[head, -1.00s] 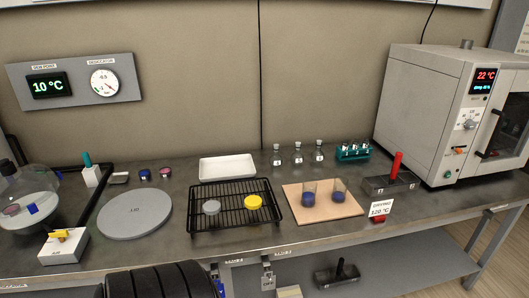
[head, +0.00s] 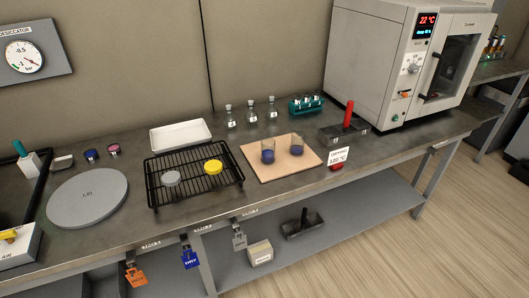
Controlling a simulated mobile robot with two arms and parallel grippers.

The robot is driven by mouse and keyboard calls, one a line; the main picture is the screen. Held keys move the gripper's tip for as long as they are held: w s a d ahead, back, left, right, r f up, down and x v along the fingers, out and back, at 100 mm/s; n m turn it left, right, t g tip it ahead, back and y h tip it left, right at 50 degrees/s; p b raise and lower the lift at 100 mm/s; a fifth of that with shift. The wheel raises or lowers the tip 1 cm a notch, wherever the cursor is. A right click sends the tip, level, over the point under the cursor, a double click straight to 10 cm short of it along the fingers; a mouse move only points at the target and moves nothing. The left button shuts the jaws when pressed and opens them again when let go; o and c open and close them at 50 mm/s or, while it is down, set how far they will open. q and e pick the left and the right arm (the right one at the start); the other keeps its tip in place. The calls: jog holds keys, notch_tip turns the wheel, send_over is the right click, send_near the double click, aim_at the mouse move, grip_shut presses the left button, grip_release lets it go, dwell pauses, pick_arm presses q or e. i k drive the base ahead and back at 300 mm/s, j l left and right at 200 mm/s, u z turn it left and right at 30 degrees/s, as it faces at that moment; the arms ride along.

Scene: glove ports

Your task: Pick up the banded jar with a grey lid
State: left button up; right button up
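No jar in the head view can be clearly made out as banded with a grey lid. A round grey lid-like piece (head: 171,178) lies on the black wire rack (head: 155,200), left of a round yellow piece (head: 213,167). Two clear jars with dark blue contents, a left one (head: 268,157) and a right one (head: 297,150), stand on a tan board (head: 262,175). They look open at the top; any band is too small to tell. Neither of my grippers is in view.
A white tray (head: 180,135), several small flasks (head: 251,113) and a teal vial rack (head: 306,103) stand behind. A red-handled block (head: 345,133) and an oven (head: 385,60) are at right. A grey disc (head: 88,198) lies at left. The floor at right is clear.

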aim_at(297, 143)
jog(key=i+j, duration=0.1)
jog(key=j, duration=0.2)
jog(key=i+j, duration=0.15)
jog(key=j, duration=0.2)
jog(key=i+j, duration=0.1)
jog(key=j, duration=0.2)
jog(key=i+j, duration=0.15)
jog(key=j, duration=0.2)
jog(key=u, duration=0.05)
